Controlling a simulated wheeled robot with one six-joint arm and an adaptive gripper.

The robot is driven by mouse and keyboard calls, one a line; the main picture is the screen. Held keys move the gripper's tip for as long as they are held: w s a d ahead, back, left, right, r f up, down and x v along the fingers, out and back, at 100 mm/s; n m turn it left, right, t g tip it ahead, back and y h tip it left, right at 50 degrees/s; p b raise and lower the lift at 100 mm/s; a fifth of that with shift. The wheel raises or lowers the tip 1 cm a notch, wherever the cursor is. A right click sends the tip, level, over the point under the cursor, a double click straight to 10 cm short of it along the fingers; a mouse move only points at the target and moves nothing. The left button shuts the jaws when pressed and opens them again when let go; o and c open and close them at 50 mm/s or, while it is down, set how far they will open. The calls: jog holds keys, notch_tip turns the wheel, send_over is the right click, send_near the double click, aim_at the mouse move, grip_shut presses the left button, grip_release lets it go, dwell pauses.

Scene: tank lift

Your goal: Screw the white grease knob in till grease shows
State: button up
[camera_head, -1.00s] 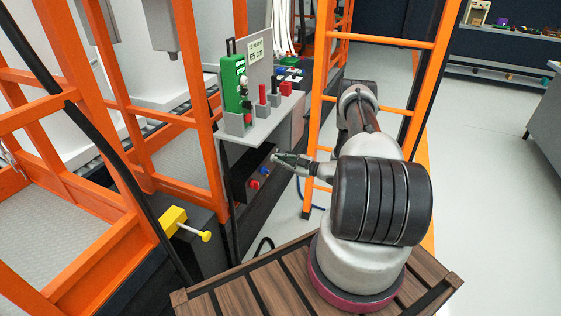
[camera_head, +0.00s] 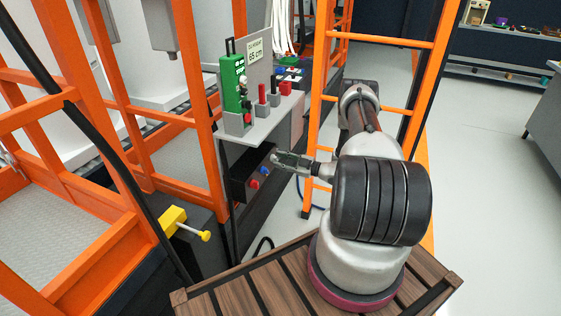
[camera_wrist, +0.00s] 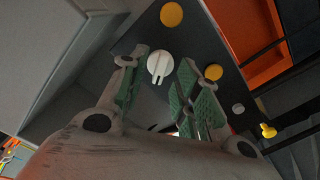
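A white round knob (camera_wrist: 160,64) with a dark slot or line at its lower edge sits on a dark panel (camera_wrist: 130,37) in the wrist view. My gripper (camera_wrist: 158,72) is open, with one green-padded finger on each side of the white knob; the fingers look apart from it. I cannot tell the depth between fingertips and knob. In the head view my gripper (camera_head: 277,157) is beside the dark box below the grey shelf, and the white knob cannot be made out there. No grease is visible.
Yellow-orange round parts (camera_wrist: 171,14) sit around the white knob. The grey shelf (camera_head: 262,128) is above, and an orange ladder frame (camera_head: 316,110) stands right.

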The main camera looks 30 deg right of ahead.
jog(key=v, duration=1.1)
jog(key=shift+s, duration=0.15)
jog(key=shift+d, duration=0.1)
